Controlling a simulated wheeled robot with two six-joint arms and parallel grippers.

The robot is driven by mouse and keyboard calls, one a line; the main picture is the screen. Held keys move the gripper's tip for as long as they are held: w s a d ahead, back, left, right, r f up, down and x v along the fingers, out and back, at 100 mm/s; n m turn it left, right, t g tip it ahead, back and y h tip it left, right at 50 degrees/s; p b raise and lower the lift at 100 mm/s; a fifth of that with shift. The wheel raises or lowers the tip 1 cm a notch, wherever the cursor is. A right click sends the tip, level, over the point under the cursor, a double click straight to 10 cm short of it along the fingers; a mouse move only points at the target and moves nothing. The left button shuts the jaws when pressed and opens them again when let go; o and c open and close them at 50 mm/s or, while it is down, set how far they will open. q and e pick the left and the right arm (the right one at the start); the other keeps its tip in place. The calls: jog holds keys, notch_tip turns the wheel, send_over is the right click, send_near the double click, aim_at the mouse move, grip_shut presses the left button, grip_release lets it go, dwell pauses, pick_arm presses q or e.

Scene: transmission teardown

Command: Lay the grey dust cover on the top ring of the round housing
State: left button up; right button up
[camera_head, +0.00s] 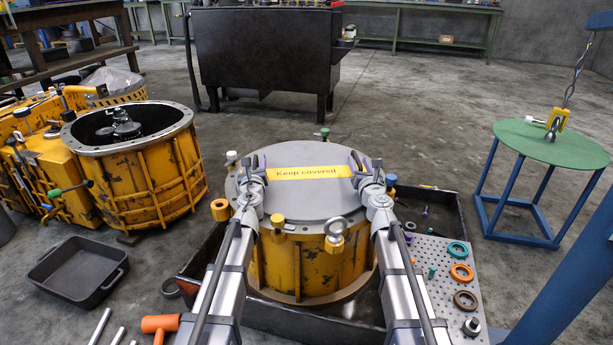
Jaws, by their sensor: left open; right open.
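The grey dust cover (303,199) is a flat round disc with a yellow "Keep covered" label (309,172). It lies on top of the yellow round housing (291,262) in the middle, over its top ring. The cover looks level. Small gaps between cover and ring cannot be made out. My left gripper (259,166) is open at the left part of the cover, near the label's left end. My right gripper (358,164) is open at the right part, near the label's right end. Whether the fingers touch the cover cannot be told.
The housing stands in a black tray (440,193). A perforated plate (440,262) with coloured rings is at the right. An open yellow housing (146,172) and an empty black bin (80,272) are at the left. A green round table (552,143) with a chain hook stands at the right.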

pick_arm(q)
jog(key=s, duration=0.4)
jog(key=s+d, duration=0.1)
jog(key=s, duration=0.7)
jog(key=shift+d, duration=0.2)
pick_arm(e)
jog(key=shift+d, duration=0.1)
jog(key=shift+s, duration=0.1)
pick_arm(q)
jog(key=shift+w, duration=0.1)
pick_arm(e)
jog(key=s, duration=0.4)
jog(key=s+d, duration=0.1)
jog(key=s, duration=0.6)
jog(key=shift+s+d, duration=0.15)
jog(key=shift+s, duration=0.25)
